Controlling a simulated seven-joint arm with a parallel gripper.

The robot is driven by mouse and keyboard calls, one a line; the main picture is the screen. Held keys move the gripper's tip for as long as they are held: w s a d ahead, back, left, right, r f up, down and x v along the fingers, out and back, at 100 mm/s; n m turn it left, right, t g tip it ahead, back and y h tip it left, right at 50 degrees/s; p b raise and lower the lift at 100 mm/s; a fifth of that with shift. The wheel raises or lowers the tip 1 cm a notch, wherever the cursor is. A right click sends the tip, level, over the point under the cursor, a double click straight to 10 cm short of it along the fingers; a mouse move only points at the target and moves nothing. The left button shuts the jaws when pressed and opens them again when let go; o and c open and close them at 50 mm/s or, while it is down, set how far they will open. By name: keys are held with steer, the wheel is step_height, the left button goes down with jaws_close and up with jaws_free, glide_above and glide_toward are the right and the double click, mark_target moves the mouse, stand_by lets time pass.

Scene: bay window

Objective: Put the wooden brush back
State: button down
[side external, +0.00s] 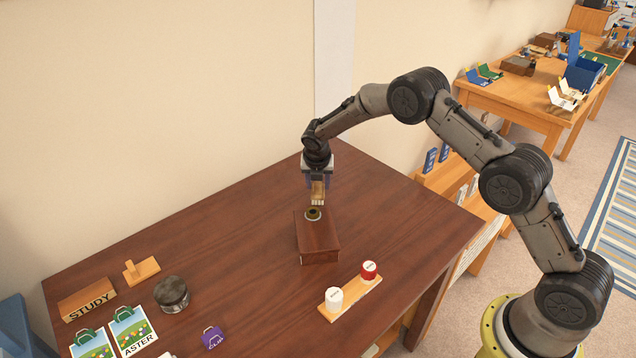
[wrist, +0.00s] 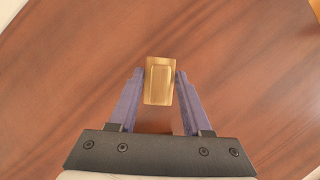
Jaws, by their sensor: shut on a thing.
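The wooden brush (side external: 317,196) is pale tan. My gripper (side external: 318,183) is shut on it and points down, just behind the brown wooden box as seen in the side external view. In the wrist view the brush (wrist: 159,82) sits between the two purple fingers of my gripper (wrist: 156,82), with table surface around it. The brown wooden box (side external: 319,243) stands on the table, with a dark round ring (side external: 313,213) at its far top edge, close below the brush. Whether the brush touches the ring or box I cannot tell.
On the brown table (side external: 220,245) are a wooden rack (side external: 325,312) with a white and a red-topped container, a dark jar (side external: 172,294), a small wooden stand (side external: 141,269), a STUDY block (side external: 87,299), cards (side external: 132,330) and a purple tag (side external: 212,338). A wall runs behind.

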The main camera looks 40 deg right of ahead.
steer(key=shift+c, duration=1.7)
jaws_free()
steer(key=shift+f, duration=0.15)
steer(key=v, duration=1.2)
steer(key=shift+r, duration=0.25)
steer(key=s+r+m+t+y, duration=0.1)
steer(key=s+r+m, duration=1.1)
steer(key=s+r, duration=0.5)
steer(key=s+a+f+m+t+y, duration=0.1)
steer(key=s+a+m+y, duration=0.1)
steer(key=s+m, duration=1.3)
steer(key=s, duration=0.9)
steer(key=shift+s+f, duration=0.15)
steer(key=shift+f, duration=0.05)
